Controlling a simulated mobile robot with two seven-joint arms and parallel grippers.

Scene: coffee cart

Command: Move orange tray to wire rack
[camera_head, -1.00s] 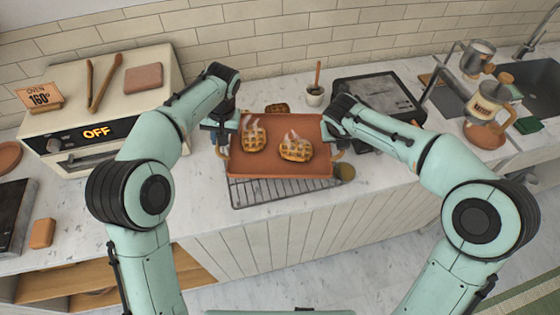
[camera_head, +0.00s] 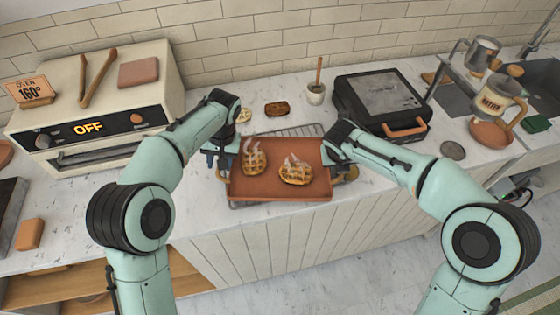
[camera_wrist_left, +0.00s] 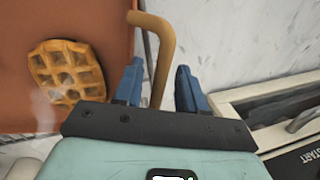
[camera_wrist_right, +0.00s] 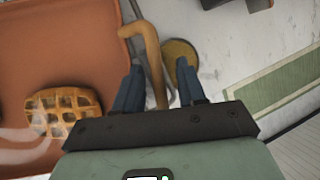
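The orange tray (camera_head: 280,189) is level over the wire rack (camera_head: 300,131), low and close to it. The rack shows behind the tray and in thin strips at its front; their contact is hidden. Two steaming waffles (camera_head: 254,160) (camera_head: 296,171) lie on the tray. My left gripper (camera_wrist_left: 160,64) straddles the tray's left handle (camera_wrist_left: 163,45), with gaps beside the bar. My right gripper (camera_wrist_right: 160,62) straddles the right handle (camera_wrist_right: 153,45), also with gaps. Both look open around the handles.
An oven (camera_head: 95,110) reading OFF stands at left. A black press (camera_head: 382,98) is behind my right arm. A small cup (camera_head: 315,93) and a brown item (camera_head: 277,109) sit behind the rack. A coffee jug (camera_head: 492,104) is at right. The counter's front edge is near the tray.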

